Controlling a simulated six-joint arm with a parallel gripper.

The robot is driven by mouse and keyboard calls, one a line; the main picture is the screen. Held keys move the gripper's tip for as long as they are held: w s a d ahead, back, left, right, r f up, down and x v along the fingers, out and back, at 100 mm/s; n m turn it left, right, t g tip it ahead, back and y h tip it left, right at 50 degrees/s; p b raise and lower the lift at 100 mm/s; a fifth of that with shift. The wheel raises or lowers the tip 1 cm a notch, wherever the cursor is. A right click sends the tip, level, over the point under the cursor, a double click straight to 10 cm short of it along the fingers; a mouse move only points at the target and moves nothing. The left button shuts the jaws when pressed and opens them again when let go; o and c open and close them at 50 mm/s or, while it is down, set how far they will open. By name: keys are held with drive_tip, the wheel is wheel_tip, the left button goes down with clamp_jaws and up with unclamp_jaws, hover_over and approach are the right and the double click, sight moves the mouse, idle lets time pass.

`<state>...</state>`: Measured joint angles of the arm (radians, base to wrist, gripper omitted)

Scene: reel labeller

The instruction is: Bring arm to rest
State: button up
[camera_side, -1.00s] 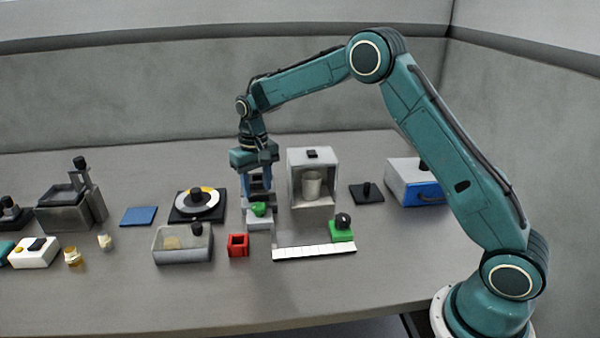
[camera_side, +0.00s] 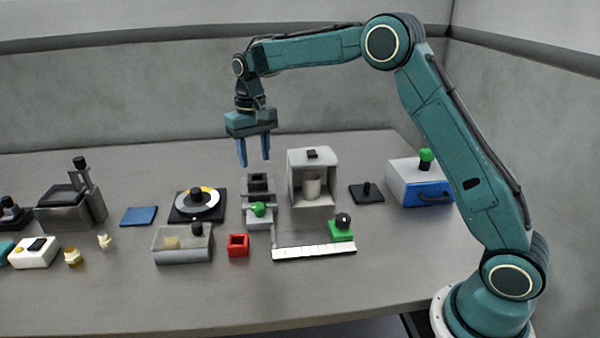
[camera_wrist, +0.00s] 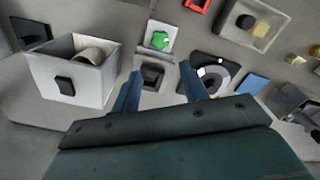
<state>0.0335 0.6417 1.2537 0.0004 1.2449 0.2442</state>
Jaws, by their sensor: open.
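My gripper (camera_side: 254,160) is open and empty, raised above the table with its blue fingers pointing down. It hangs over a grey block with a dark square opening (camera_side: 259,184), clear of it. In front of that block is a grey base with a green knob (camera_side: 258,209). In the wrist view my fingers (camera_wrist: 160,85) stand apart, with the dark square opening (camera_wrist: 152,74) seen between them and the green knob (camera_wrist: 160,40) beyond.
A grey box with a cup inside (camera_side: 330,160) stands close to the right. The dark turntable (camera_side: 182,217) is to the left. A red square holder (camera_side: 238,245), a clear-lidded bin (camera_side: 170,256) and a white strip (camera_side: 313,253) lie in front. A blue-fronted box (camera_side: 409,193) is at the right.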

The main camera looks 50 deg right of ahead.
drive_tip(key=s+a+r+n+t, duration=0.1)
drive_tip(key=s+r, duration=0.5)
drive_tip(key=s, duration=0.3)
drive_tip(key=s+r+n+t, duration=0.1)
drive_tip(key=s+r+t, duration=0.1)
drive_tip(key=s+r, duration=0.5)
drive_tip(key=s+f+t, duration=0.1)
drive_tip(key=s+f, duration=0.1)
drive_tip(key=s, duration=0.8)
drive_tip(key=s+f+n+t, duration=0.1)
drive_tip(key=s+f, duration=0.2)
drive_tip(key=s, duration=0.8)
drive_tip(key=shift+a+t, duration=0.3)
drive_tip(key=shift+a, duration=0.1)
